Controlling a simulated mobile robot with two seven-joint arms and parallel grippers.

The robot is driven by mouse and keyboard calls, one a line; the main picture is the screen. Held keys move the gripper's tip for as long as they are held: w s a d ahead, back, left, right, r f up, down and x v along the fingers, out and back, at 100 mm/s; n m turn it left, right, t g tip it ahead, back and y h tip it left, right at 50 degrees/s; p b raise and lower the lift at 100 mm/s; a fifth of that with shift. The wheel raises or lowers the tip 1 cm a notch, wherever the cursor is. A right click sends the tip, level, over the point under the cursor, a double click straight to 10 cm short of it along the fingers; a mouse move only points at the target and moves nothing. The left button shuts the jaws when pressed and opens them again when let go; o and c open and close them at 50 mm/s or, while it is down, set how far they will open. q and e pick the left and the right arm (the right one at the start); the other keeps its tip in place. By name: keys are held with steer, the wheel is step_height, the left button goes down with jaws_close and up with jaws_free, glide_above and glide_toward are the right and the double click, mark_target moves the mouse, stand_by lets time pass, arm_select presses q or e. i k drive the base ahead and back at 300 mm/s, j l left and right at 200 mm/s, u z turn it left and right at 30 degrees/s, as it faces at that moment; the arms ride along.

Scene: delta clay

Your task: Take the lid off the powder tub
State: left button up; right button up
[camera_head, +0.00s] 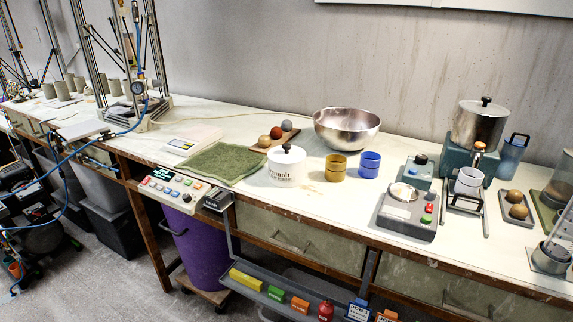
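The powder tub (286,176) is a white round tub with dark lettering on its front. It stands upright on the pale bench, left of a yellow cup. Its white lid (287,157) sits on top and carries a black knob (287,148). Neither of my grippers shows in the head view, so nothing is seen touching the tub or lid.
A green cloth (228,163) lies left of the tub. A metal bowl (346,128) stands behind, with a board of small balls (276,137) beside it. The yellow cup (335,168) and blue cup (369,164) stand to the right. A control panel (180,192) projects from the bench front.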

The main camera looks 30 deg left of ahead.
mark_target(285, 154)
steer(key=j+z, duration=0.2)
steer(key=z, duration=0.3)
steer(key=j+z, duration=0.2)
steer(key=z, duration=0.3)
steer(key=k+j+z, duration=0.25)
steer(key=j, duration=0.15)
steer(key=k+j+z, duration=0.1)
steer(key=j+z, duration=0.15)
steer(key=j, duration=0.15)
steer(key=k+j, duration=0.25)
steer(key=j, duration=0.15)
steer(key=k+j+z, duration=0.15)
steer(key=j, duration=0.3)
steer(key=k, duration=0.05)
